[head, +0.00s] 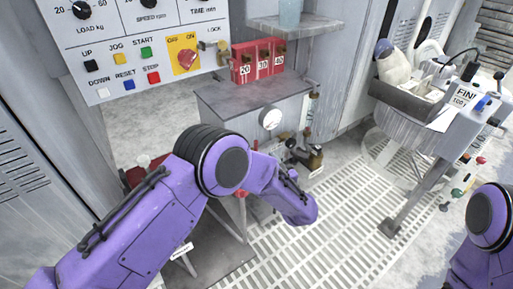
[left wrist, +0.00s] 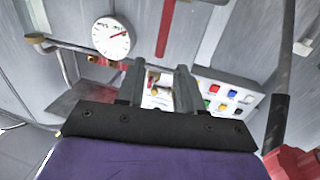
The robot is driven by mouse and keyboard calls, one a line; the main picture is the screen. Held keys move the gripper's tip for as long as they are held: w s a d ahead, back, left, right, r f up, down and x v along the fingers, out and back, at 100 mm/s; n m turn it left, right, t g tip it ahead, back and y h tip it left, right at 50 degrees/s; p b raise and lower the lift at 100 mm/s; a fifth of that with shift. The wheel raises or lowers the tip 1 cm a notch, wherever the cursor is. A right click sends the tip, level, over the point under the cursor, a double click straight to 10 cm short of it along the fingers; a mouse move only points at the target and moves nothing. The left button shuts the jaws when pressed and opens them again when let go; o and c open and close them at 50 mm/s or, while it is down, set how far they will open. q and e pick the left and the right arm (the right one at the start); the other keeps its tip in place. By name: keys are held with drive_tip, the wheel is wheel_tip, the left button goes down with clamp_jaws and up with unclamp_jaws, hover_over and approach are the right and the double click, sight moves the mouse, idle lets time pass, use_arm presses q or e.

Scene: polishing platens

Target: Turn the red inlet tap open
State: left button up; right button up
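My left gripper (left wrist: 160,78) shows in the left wrist view with its two dark fingers apart and nothing held between them. A red fitting (left wrist: 100,60) sits on a pipe below the round white gauge, left of and beyond the fingers; it may be the red inlet tap, but its handle is not clear. The fingers do not appear to touch it. In the head view my purple left arm crosses the middle and hides much of the pipework, and its fingers cannot be made out. A small red part (head: 240,193) shows beside the arm. My right gripper is out of view.
The gauge (head: 270,119) is on the grey cabinet (head: 250,98), with brass fittings (head: 315,160) at its right. The control panel (head: 130,50) is upper left. A white floor grating (head: 340,215) is open at the right.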

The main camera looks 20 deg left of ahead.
sight(257, 145)
use_arm(q)
drive_tip(key=b+x, duration=0.3)
drive_tip(key=x, duration=0.5)
drive_tip(key=shift+w+a+f, duration=0.1)
drive_tip(key=shift+a, duration=0.05)
drive_tip(key=shift+w+a, duration=0.2)
drive_tip(key=shift+w, duration=0.05)
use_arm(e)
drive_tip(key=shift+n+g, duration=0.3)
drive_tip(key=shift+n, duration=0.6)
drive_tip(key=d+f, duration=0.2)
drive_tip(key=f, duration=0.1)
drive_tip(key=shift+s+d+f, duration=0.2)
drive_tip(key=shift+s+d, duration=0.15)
use_arm(q)
clamp_jaws()
